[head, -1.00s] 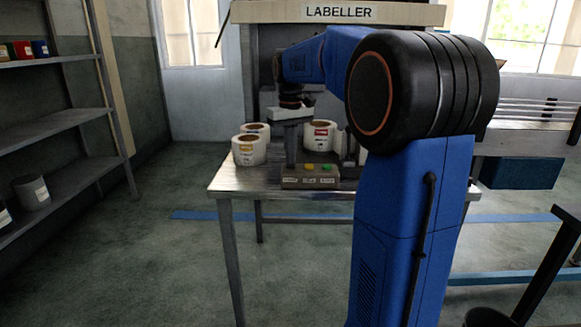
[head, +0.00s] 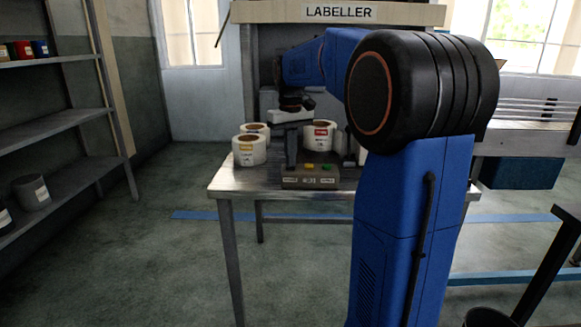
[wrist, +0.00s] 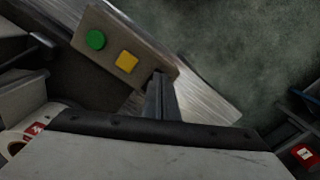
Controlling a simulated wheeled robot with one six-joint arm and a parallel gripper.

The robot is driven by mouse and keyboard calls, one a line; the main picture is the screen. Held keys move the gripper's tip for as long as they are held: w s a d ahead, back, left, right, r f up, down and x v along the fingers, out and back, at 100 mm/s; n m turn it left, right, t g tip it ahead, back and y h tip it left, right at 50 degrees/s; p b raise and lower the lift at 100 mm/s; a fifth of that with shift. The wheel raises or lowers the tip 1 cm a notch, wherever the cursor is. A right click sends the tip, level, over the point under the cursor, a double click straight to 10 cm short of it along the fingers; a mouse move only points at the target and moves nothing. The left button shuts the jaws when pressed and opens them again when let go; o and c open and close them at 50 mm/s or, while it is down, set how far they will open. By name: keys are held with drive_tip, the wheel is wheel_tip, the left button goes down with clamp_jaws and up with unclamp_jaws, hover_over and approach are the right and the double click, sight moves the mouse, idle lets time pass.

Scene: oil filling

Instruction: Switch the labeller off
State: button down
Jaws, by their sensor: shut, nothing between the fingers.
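The labeller's control box (head: 310,182) sits at the front edge of the metal table under the LABELLER sign (head: 339,12). It has a yellow button (head: 309,166) in the middle and a green button (head: 326,168) on the right. Both also show in the wrist view, green (wrist: 95,40) and yellow (wrist: 127,62). My gripper (head: 290,163) points down at the box's left end, its fingers shut and empty. In the wrist view the fingertips (wrist: 159,76) are at the end beyond the yellow button. That end's top is hidden; I cannot tell whether they touch it.
Label rolls (head: 249,151) stand on the table (head: 232,188) behind and left of the box, and another roll (head: 319,137) behind it. A shelf rack (head: 60,120) is at the left. The floor between rack and table is clear.

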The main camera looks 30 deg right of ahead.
wheel_tip(320, 180, up, 7)
idle(0.9)
idle(0.4)
drive_tip(key=s+a+f+t, duration=0.1)
drive_tip(key=s+a+f, duration=0.4)
drive_tip(key=s, duration=0.5)
drive_tip(key=s+a+f+t, duration=0.2)
drive_tip(key=s+a+f, duration=0.3)
drive_tip(key=s+f, duration=0.4)
drive_tip(key=s+a+f+t, duration=0.1)
drive_tip(key=s+a+f, duration=0.4)
drive_tip(key=s, duration=0.6)
drive_tip(key=shift+a+f+n+t, duration=0.4)
drive_tip(key=shift+f, duration=0.5)
drive_tip(key=shift+s, duration=0.1)
